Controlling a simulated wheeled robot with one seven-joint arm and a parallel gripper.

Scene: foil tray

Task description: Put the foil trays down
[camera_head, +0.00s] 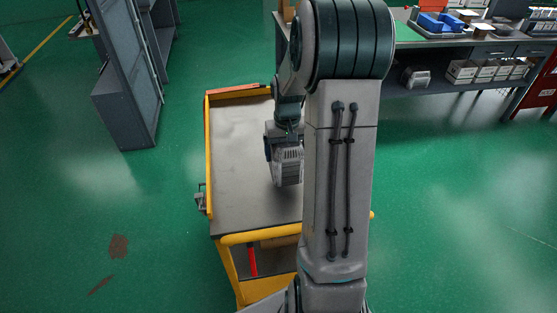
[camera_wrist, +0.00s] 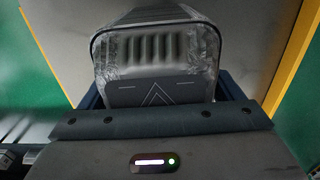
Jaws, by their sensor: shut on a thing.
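The foil trays (camera_head: 288,168), a ribbed silvery stack, are held by my gripper (camera_head: 284,153) over the grey top of a yellow-edged cart (camera_head: 235,150). In the wrist view the foil trays (camera_wrist: 155,48) fill the space between the dark blue fingers of my gripper (camera_wrist: 160,92), which is shut on them. My arm hides the right part of the cart.
The visible cart top is bare around the trays. A grey cabinet (camera_head: 125,85) stands to the left. A workbench (camera_head: 430,65) with a blue bin (camera_head: 440,22) and several boxes is at the back right. Green floor is open on both sides.

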